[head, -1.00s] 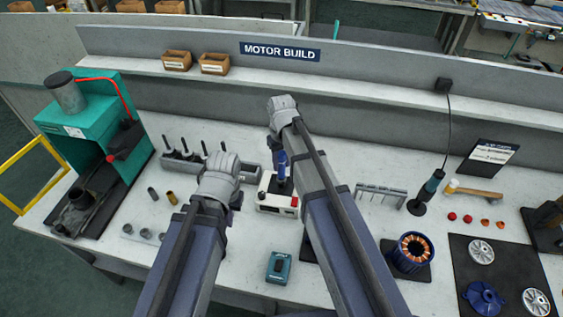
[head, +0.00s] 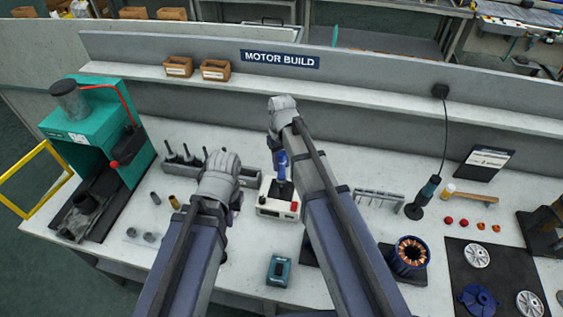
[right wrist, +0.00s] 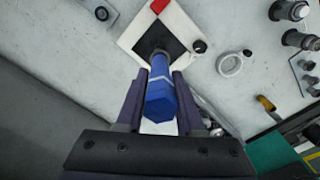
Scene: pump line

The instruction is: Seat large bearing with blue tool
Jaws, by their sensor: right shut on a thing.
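The blue tool (head: 282,164) stands over the white box (head: 266,208) with the red button in the head view. In the right wrist view my right gripper (right wrist: 160,88) is shut on the blue tool (right wrist: 160,104), and its dark tip points at the black square on the white box (right wrist: 130,42). I cannot tell whether the tip touches the square. A silver ring (right wrist: 230,65) lies on the table beside the box; I cannot tell if it is the large bearing. My left gripper (head: 207,208) is left of the box, its fingers hidden by its own wrist.
A green press (head: 90,135) stands at the far left. A grey rack with several black-handled tools (head: 185,160) is behind my left arm. A teal block (head: 279,270) lies in front. A copper-wound stator (head: 409,254) and a dark mat (head: 500,262) are at the right.

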